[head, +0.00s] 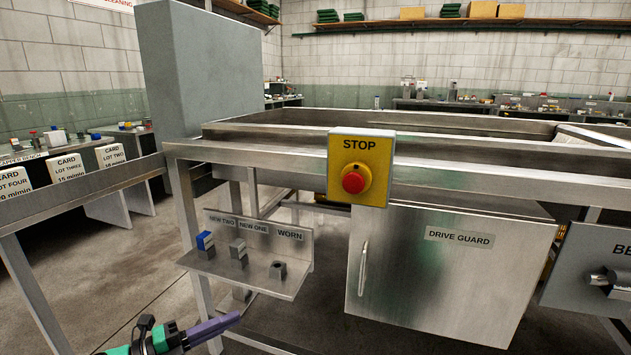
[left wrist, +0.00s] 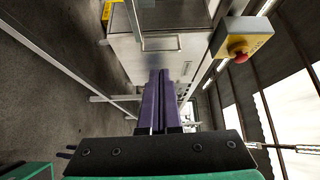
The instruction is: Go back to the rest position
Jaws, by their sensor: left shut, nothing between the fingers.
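My left gripper (head: 214,328) is low in the head view, left of centre. Its purple fingers are shut and empty. In the left wrist view the two fingers (left wrist: 158,75) lie side by side and point toward the machine. The gripper is apart from the shelf above it and from the machine frame. My right gripper is in neither view.
A small shelf (head: 262,279) marked NEW TWO, NEW ONE and WORN holds small blocks. A yellow STOP box with red button (head: 355,180) is on the rail. The DRIVE GUARD door (head: 440,285) is closed. A leg and lower bar stand near my left gripper. Floor is open at left.

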